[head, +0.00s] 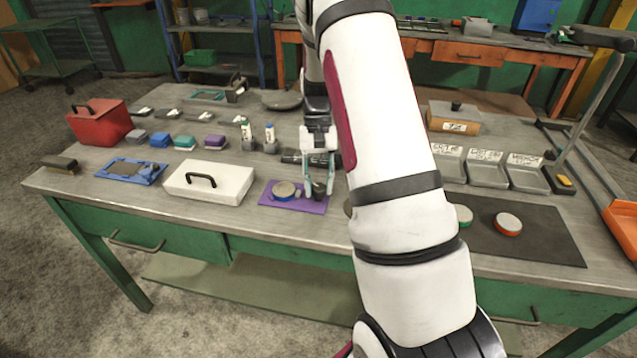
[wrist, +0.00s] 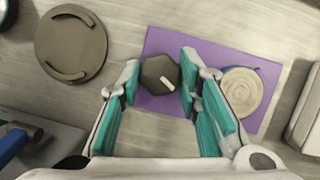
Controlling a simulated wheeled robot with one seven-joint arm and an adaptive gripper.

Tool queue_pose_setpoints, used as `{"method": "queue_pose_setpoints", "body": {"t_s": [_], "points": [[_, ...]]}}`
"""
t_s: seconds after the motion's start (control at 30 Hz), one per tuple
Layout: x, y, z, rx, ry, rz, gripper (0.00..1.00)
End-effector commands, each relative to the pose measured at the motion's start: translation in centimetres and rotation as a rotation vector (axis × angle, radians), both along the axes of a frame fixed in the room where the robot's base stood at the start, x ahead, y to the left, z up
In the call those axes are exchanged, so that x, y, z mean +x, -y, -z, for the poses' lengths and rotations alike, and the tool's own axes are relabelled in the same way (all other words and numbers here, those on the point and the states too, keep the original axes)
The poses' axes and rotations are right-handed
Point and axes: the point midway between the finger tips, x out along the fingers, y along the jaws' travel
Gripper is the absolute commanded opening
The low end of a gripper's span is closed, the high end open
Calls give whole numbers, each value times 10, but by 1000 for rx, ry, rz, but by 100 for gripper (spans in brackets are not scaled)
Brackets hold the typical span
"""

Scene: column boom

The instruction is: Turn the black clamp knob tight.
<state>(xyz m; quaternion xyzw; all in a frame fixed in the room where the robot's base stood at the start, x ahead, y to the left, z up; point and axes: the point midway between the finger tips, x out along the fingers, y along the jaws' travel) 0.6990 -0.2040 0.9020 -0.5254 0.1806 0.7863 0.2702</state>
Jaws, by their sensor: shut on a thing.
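The black knob (wrist: 159,75) is a dark, many-sided piece with a white mark on its top. In the wrist view it sits between my gripper's fingertips (wrist: 161,79), over the purple mat (wrist: 158,104). My gripper (head: 319,188) is shut on the knob, with one teal-padded finger on each side. I cannot tell how tight the knob is.
A round, pale-topped, blue-rimmed piece (wrist: 242,92) is close beside my right finger; it also shows in the head view (head: 284,190). A white case (head: 210,182) stands left of the mat. A brown disc (wrist: 70,45) lies left in the wrist view. Labelled trays (head: 487,172) stand at right.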

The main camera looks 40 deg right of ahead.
Motion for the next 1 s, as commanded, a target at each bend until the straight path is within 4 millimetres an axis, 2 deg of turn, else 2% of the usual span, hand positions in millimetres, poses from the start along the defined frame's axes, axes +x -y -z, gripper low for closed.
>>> {"method": "queue_pose_setpoints", "body": {"t_s": [0.2, 0.23, 0.3, 0.67, 0.83, 1.0], "points": [[0, 0, 0, 0, -1, 1, 3], [0, 0, 0, 0, -1, 1, 38], [0, 0, 0, 0, -1, 1, 51], [1, 1, -3, -1, 1, 0, 51], [8, 6, -22, -1, 3, -1, 51], [19, 15, -55, -2, 5, 0, 51]]}}
